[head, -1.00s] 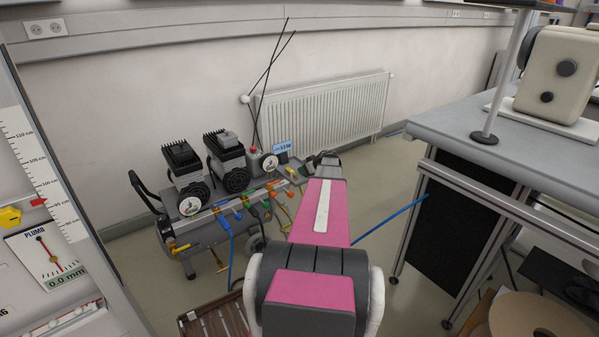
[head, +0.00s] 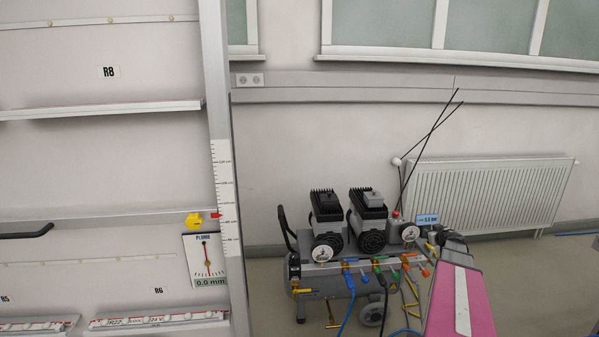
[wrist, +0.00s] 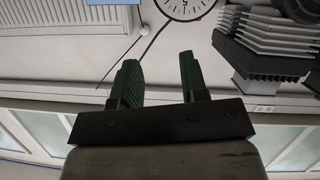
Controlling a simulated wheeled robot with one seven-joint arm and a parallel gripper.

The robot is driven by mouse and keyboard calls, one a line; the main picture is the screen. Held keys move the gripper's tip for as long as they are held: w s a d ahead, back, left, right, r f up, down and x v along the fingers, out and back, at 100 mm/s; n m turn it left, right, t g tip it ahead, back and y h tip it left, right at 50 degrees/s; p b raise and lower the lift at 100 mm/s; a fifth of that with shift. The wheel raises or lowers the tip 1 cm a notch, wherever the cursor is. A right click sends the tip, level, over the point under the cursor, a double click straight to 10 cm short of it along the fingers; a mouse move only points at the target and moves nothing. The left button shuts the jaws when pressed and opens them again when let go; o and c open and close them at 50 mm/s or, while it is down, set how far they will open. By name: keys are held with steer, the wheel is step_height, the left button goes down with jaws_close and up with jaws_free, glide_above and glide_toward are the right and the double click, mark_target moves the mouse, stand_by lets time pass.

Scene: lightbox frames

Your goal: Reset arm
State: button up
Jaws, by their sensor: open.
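My gripper (wrist: 158,82) shows in the wrist view with its two green fingers apart and nothing between them. Beyond the fingers, the wrist view shows a round gauge (wrist: 186,8) and a finned black and grey compressor head (wrist: 268,45). In the head view my pink arm is at the lower right, its far end in front of the right side of the compressor (head: 345,270). The gripper's fingers cannot be made out in the head view.
A white radiator (head: 490,195) hangs on the wall behind the compressor, to the right. A shelf rack (head: 105,107) with a ruler post (head: 226,190) and a plumb gauge (head: 206,262) stands at the left. Blue hose lies on the floor near the compressor.

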steer(key=s+a+f+g, duration=0.1)
steer(key=s+a+g, duration=0.3)
steer(key=s+a, duration=0.5)
steer(key=s+a+f+m+g, duration=0.1)
steer(key=s+a+g, duration=0.4)
steer(key=a, duration=1.3)
steer(key=s+a+f+m+g, duration=0.1)
steer(key=s+a+f+g, duration=0.2)
steer(key=s+a, duration=1)
steer(key=shift+a+f+g, duration=0.15)
steer(key=shift+f+g, duration=0.1)
steer(key=shift+g, duration=0.85)
steer(key=shift+o, duration=0.3)
